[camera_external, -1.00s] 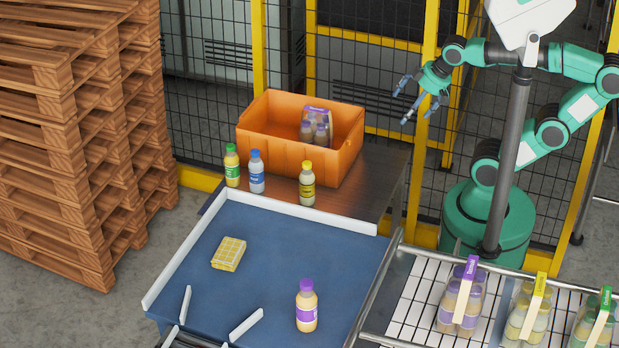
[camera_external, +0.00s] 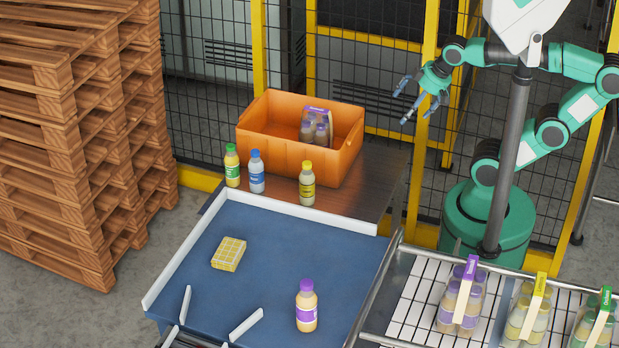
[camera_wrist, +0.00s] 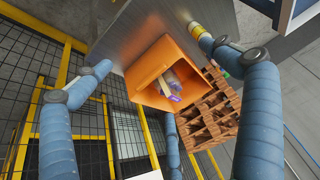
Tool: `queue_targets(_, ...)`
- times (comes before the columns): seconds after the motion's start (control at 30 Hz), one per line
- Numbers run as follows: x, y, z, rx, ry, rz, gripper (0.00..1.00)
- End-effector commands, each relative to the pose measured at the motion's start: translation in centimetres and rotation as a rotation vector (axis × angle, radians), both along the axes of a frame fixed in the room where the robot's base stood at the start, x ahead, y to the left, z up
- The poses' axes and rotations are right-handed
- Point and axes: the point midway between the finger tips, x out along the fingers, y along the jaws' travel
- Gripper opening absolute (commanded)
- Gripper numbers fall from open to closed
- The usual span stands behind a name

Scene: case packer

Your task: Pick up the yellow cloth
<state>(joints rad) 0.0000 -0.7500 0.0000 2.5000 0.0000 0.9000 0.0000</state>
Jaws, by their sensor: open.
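The yellow cloth (camera_external: 229,253), with a pale grid pattern, lies folded flat on the blue surface (camera_external: 275,255) in the external view. My gripper (camera_external: 420,98) is open and empty, up in the air at the upper right, well apart from the cloth. In the wrist view its spread fingers (camera_wrist: 165,95) frame the orange crate; the cloth is not visible there.
A purple-capped bottle (camera_external: 306,306) stands on the blue surface to the right of the cloth. Several bottles (camera_external: 257,172) stand before the orange crate (camera_external: 290,157), which holds a bottle pack (camera_external: 316,127). More packs (camera_external: 461,296) are on the roller conveyor. Wooden pallets (camera_external: 70,140) are stacked left.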

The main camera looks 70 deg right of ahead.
Motion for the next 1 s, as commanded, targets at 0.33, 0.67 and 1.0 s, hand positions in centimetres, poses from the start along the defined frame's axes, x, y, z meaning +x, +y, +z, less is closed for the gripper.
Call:
queue_targets(0.33, 0.5, 0.2, 0.5, -0.003, 0.003, 0.014, 0.97)
queue_targets(0.67, 4.7, 2.4, 4.0, -0.027, 0.036, 0.133, 0.97)
queue_targets(1.0, 11.7, 6.9, 8.2, -0.068, 0.08, 0.331, 0.97)
